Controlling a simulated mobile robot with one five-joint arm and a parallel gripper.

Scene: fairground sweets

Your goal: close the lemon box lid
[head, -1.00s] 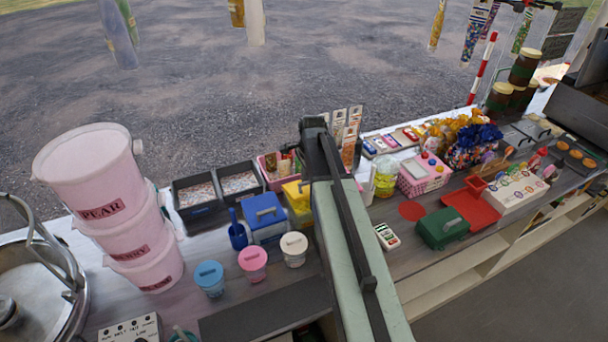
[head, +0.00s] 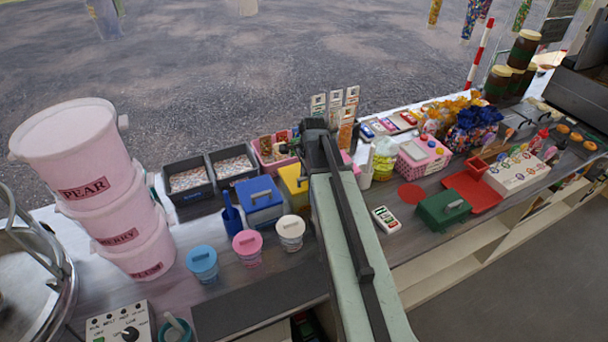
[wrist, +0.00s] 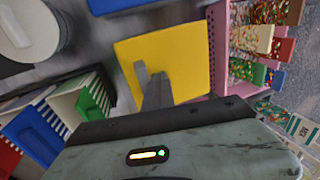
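The yellow box (head: 291,177), which I take for the lemon box, stands on the counter, partly hidden behind my arm in the head view. In the wrist view its yellow lid (wrist: 190,62) shows as a square with a grey handle (wrist: 141,76) near its middle. Whether the lid lies fully down cannot be told. My gripper (wrist: 157,93) shows as a dark narrow part over the lid's near half, close beside the handle. Whether it touches the handle or how far its fingers are apart is unclear. In the head view my gripper is hidden by my arm.
A blue box (head: 260,203) stands left of the yellow one, and a pink basket (head: 268,174) of packets is behind it. White (head: 291,230), pink (head: 247,244) and blue (head: 202,262) tubs stand in front. Stacked pink buckets (head: 80,165) are at the far left.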

